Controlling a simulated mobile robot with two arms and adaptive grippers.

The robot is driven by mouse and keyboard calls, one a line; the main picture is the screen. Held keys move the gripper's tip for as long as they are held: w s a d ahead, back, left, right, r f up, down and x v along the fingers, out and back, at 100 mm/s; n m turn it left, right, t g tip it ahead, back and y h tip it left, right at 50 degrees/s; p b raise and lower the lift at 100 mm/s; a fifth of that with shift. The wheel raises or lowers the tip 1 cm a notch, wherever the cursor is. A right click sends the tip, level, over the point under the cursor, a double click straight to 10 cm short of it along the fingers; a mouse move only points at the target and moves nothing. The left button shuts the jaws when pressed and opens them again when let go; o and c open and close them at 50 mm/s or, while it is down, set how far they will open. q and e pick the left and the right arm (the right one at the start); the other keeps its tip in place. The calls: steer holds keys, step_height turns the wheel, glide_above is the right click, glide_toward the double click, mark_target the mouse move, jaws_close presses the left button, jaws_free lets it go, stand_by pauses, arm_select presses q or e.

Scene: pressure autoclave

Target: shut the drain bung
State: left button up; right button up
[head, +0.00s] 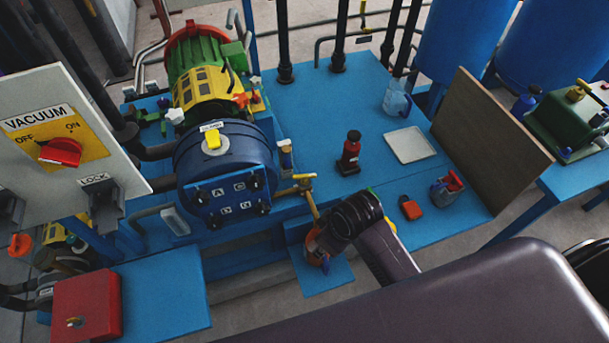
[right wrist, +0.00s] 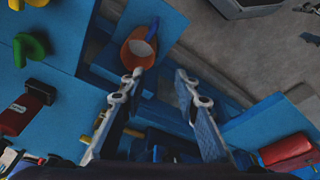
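I cannot make out the drain bung for certain. A yellow handle (head: 303,178) shows beside the round blue autoclave door (head: 225,165), with a yellow rod running down from it towards my right wrist. Below is an orange vessel (head: 318,247) on a low blue shelf (head: 325,275), partly hidden by my wrist. The right wrist view shows the vessel (right wrist: 139,47) beyond my fingers, with something pale inside. My right gripper (right wrist: 158,82) is open, its two fingers wide apart with nothing seen held between them. My left gripper is not in view.
On the blue bench stand a red-and-black bottle (head: 350,155), an orange padlock-like piece (head: 410,208), a bucket (head: 445,190), a pale tray (head: 410,145) and a clear jug (head: 397,98). A brown board (head: 490,140) stands right. A vacuum panel (head: 60,150) is at left.

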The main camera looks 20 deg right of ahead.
steer(key=w+a+r+n+g, duration=0.2)
steer(key=w+n, duration=0.4)
steer(key=w, duration=0.7)
step_height(320, 180, up, 5)
steer(key=n+h, duration=0.1)
steer(key=n, duration=0.2)
glide_above(305, 176)
steer(key=shift+r, duration=0.1)
step_height(305, 176, down, 8)
steer(key=shift+r, duration=0.2)
steer(key=shift+c, duration=0.3)
jaws_close()
